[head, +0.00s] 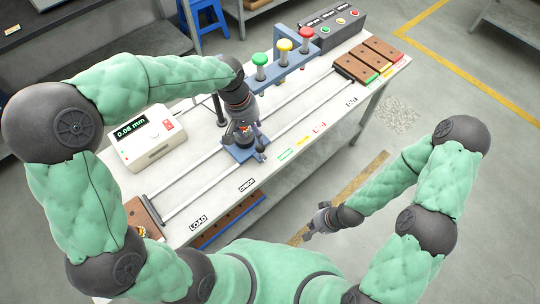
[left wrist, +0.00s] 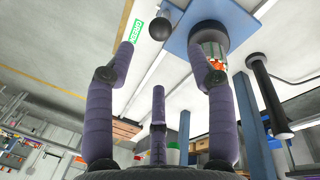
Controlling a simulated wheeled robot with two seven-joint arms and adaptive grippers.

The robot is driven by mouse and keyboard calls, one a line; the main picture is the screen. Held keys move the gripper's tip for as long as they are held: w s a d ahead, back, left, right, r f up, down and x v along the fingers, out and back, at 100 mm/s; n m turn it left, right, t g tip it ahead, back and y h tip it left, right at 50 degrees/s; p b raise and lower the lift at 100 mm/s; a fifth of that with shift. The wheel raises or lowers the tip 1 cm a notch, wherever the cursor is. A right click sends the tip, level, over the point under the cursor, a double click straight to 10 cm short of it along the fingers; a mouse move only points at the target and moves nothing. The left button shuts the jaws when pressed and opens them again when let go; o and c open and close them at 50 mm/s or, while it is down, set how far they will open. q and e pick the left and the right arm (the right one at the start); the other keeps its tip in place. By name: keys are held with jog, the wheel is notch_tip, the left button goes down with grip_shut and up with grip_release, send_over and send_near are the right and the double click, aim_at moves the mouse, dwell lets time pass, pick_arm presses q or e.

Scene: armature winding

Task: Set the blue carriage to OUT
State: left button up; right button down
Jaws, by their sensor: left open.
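The blue carriage (head: 262,157) sits on the two rails around the middle of the bench, near the green label (head: 285,154). The OUT label (head: 351,101) is at the rails' upper-right end. My left gripper (head: 247,131) is just above the carriage and hides part of it. In the left wrist view the gripper's fingers (left wrist: 160,42) are spread, with nothing between them. The carriage's blue plate (left wrist: 180,38) shows beyond them, with a dark ball knob (left wrist: 160,29) and a copper-wound part (left wrist: 212,50). My right gripper (head: 320,222) hangs off the bench's front side, its jaws unclear.
Green (head: 260,60), yellow (head: 284,46) and red (head: 307,34) topped posts stand behind the rails. A meter reading 0.08 mm (head: 145,137) stands at left. Brown blocks (head: 370,60) fill the right end. LOAD (head: 199,223) marks the left end. The rails right of the carriage look clear.

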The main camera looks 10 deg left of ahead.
aim_at(259, 146)
pick_arm(q)
jog(key=f+b, duration=0.1)
jog(key=f, duration=0.2)
jog(key=d+f+b, duration=0.1)
jog(key=f, duration=0.3)
jog(key=d+f+b, duration=0.1)
jog(key=f, duration=0.2)
jog(key=shift+w+f+b, duration=0.2)
jog(key=shift+f+b, duration=0.15)
jog(key=shift+b, duration=0.05)
jog(key=shift+c, duration=0.3)
grip_shut()
